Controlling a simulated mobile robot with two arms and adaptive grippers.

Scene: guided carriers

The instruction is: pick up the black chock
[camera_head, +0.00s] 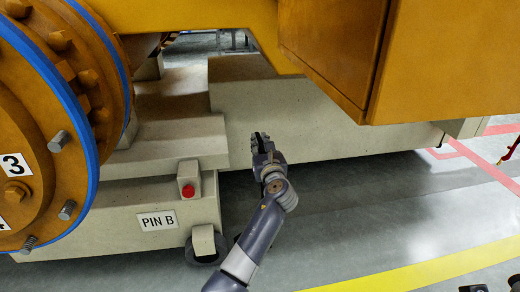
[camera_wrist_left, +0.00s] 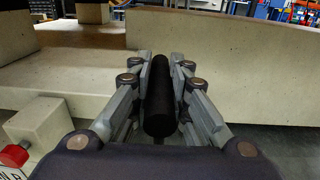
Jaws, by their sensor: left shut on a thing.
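My left gripper (camera_head: 262,143) reaches up in front of the pale base block in the head view. In the left wrist view its two fingers (camera_wrist_left: 162,75) are shut on the black chock (camera_wrist_left: 159,100), a dark, rounded bar lying lengthwise between them. The chock's far end points towards the pale block. In the head view the chock is hard to tell from the dark fingers. Small dark parts at the bottom right corner of the head view may belong to my right gripper, but too little shows to tell its state.
A pale base (camera_head: 110,222) carries a "PIN B" label (camera_head: 158,220) and a red button (camera_head: 188,191). An orange flanged wheel (camera_head: 30,150) stands at the left. An orange housing (camera_head: 450,60) overhangs at the upper right. Grey floor with a yellow stripe (camera_head: 430,272) is clear at the right.

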